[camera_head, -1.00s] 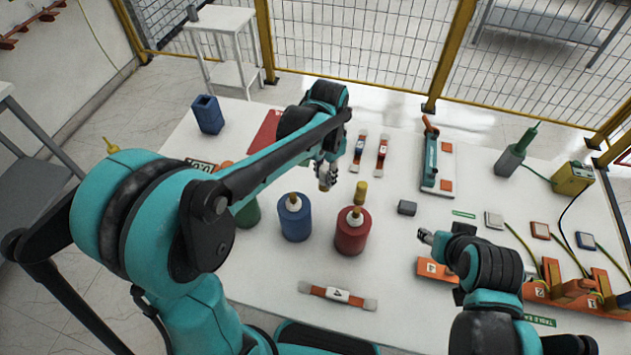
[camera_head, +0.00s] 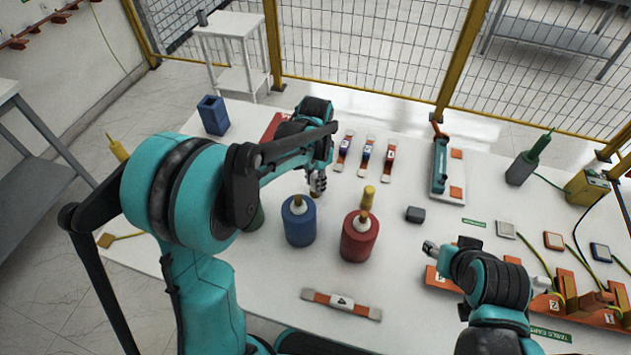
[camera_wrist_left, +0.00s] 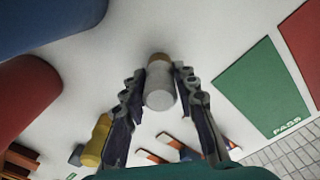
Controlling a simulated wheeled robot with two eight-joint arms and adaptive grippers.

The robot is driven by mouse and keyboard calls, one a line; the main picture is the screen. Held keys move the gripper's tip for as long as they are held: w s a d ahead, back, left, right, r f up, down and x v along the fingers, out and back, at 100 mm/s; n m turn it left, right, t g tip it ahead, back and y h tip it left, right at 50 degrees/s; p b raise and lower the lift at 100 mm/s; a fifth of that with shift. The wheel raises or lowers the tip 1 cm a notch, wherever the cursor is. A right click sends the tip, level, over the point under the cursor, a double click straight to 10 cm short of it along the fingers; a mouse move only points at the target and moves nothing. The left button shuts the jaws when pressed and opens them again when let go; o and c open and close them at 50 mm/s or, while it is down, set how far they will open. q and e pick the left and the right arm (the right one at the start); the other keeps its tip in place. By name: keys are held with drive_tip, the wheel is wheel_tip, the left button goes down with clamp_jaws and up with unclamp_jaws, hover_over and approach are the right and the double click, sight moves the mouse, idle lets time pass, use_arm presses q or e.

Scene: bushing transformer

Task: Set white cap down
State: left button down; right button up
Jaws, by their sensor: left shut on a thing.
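The white cap (camera_wrist_left: 160,92), a pale cylinder with a brown end, is between the fingers of my left gripper (camera_wrist_left: 160,88) in the wrist view. My left gripper (camera_head: 318,184) is shut on it, low over the white table behind the blue cylinder (camera_head: 299,225). In the head view the fingers mostly hide the cap, and I cannot tell whether it touches the table. A green PASS mat (camera_wrist_left: 258,95) lies beside the cap in the wrist view. My right gripper (camera_head: 431,248) is at the right of the table; its jaw opening is unclear.
The red cylinder (camera_head: 359,241) and a yellow cylinder (camera_head: 369,192) stand right of the blue one. Several striped bars (camera_head: 366,155) lie at the back. A red mat (camera_wrist_left: 302,50) is beside the green one. A grey block (camera_head: 415,214) sits mid-table, with clear white surface around it.

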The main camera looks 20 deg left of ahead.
use_arm(q)
drive_tip(key=shift+f, duration=0.2)
drive_tip(key=c, duration=1.2)
unclamp_jaws()
drive_tip(key=shift+r, duration=0.15)
drive_tip(key=shift+r, duration=0.3)
wheel_tip(320, 180, up, 12)
drive_tip(key=p, duration=0.3)
drive_tip(key=shift+f, duration=0.2)
drive_tip(key=shift+p, duration=0.3)
